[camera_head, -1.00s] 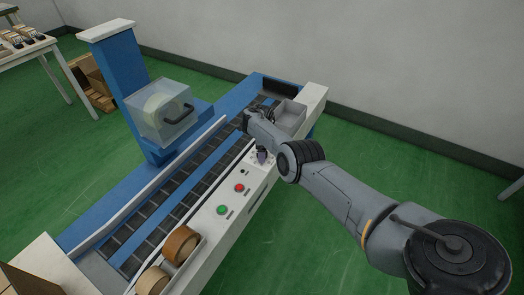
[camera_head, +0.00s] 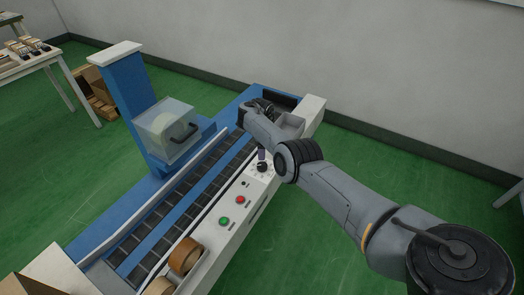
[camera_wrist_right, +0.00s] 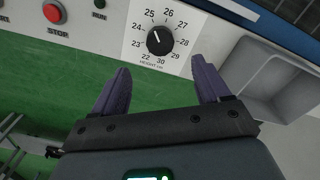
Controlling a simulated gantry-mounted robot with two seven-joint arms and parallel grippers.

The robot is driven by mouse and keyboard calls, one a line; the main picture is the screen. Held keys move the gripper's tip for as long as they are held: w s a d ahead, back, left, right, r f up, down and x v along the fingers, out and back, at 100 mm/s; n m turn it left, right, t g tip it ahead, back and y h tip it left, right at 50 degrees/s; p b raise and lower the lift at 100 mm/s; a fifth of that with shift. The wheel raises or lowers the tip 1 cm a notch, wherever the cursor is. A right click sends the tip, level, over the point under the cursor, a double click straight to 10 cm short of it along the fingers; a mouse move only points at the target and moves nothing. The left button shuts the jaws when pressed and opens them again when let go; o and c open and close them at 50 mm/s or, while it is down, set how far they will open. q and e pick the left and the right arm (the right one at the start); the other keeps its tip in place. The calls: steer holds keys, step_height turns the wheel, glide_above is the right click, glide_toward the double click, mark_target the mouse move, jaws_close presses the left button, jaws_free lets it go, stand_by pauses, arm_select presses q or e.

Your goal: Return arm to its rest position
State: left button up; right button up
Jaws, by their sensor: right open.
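My right arm (camera_head: 345,200) reaches in from the lower right over the machine's control panel. In the right wrist view my right gripper (camera_wrist_right: 161,72) is open and empty, its two purple fingers apart. The black height dial (camera_wrist_right: 160,41) lies just beyond the fingertips, untouched. Its white mark points up and left, roughly toward 25. In the head view the dial (camera_head: 262,167) shows just below a purple fingertip; the rest of the gripper is mostly hidden by the arm. My left gripper is in neither view.
The blue machine carries a roller conveyor (camera_head: 147,250), a clear-covered tape head (camera_head: 167,130) and a grey tray (camera_head: 290,121). Red (camera_head: 240,200) and green (camera_head: 224,221) buttons sit beside the dial. Tape rolls (camera_head: 185,254) stand at the near end. Green floor (camera_head: 300,255) right of the machine is open.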

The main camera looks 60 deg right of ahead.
steer(key=shift+r, duration=0.55)
steer(key=s+a+f+n+g+h+p, duration=0.2)
steer(key=s+f+g+p, duration=0.1)
steer(key=s+f, duration=0.85)
steer(key=s+a+f+n+g+h+p, duration=0.1)
steer(key=s+f+n+g+p, duration=0.15)
steer(key=s+f, duration=0.85)
steer(key=s+a+r+n+t+p, duration=0.1)
steer(key=s+a+r+n, duration=0.15)
steer(key=a+n, duration=0.35)
steer(key=s+a+r+n+t+p, duration=0.1)
steer(key=s+a+r+n+t, duration=0.15)
steer(key=a, duration=0.65)
steer(key=s+a+r+n+p, duration=0.1)
steer(key=s+a+r+n, duration=0.1)
steer(key=s+a+n, duration=0.4)
steer(key=w+a+r+n+t+y, duration=0.2)
steer(key=w+a+r+n+t, duration=0.15)
steer(key=a+r+n, duration=0.45)
steer(key=w+a+r+n+t+y, duration=0.15)
steer(key=w+a+r+n, duration=0.25)
steer(key=a+r, duration=0.8)
step_height(320, 180, up, 40)
steer(key=d+n+p, duration=0.1)
steer(key=d+p, duration=0.2)
steer(key=p, duration=3.5)
steer(key=shift+s+r+t+p, duration=0.25)
steer(key=shift+s+t+p, duration=0.05)
